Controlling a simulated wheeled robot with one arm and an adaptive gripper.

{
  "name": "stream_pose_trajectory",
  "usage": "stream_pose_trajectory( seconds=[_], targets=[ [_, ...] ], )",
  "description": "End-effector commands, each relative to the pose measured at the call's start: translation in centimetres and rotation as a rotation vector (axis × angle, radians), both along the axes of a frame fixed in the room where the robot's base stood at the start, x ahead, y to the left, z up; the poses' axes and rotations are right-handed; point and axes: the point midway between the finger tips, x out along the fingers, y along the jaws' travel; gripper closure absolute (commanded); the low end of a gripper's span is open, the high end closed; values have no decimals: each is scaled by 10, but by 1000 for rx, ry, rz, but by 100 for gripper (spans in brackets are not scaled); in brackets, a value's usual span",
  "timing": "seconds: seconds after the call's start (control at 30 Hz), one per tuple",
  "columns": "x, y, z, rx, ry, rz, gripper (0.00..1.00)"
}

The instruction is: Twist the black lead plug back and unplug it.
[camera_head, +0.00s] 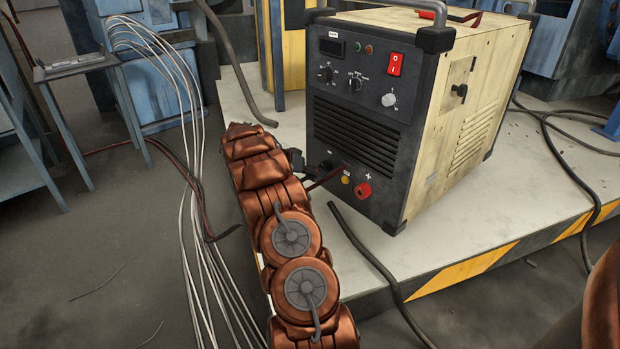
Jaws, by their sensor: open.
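The welding machine (350,150) stands on a pale platform with its dark front panel toward me. The black lead plug (325,166) sits at the lower left of that panel, at the socket left of the red plus socket (363,190). It is small and partly hard to make out. My copper-coloured arm reaches up from the bottom to the left of the machine. My gripper (312,169) is at the arm's right side, close to the black plug. It is open, with its far part mostly hidden by the arm. Whether a finger touches the plug I cannot tell.
A red switch (395,64) and knobs are on the upper panel. A loose black cable (372,258) lies in front of the machine. White wires (192,200) hang at the left. The platform edge (465,270) has yellow and black stripes. Grey floor at the left is mostly clear.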

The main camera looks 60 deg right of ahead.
Motion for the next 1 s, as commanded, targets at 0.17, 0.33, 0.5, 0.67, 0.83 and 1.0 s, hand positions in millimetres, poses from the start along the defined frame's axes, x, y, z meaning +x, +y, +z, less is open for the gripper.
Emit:
stream_pose_trajectory(
  seconds=[0.17, 0.33, 0.5, 0.67, 0.83, 1.0],
  targets=[
    [1, 0, 0, -9, -26, 2, 54],
    [0, 0, -1, -15, -48, 0, 54],
    [0, 0, -2, -19, -68, -1, 54],
    [-1, 0, -1, -26, -94, -1, 54],
    [-2, 0, 2, -57, -205, -1, 54],
    [-2, 0, 2, -90, -321, -1, 54]
  ],
)
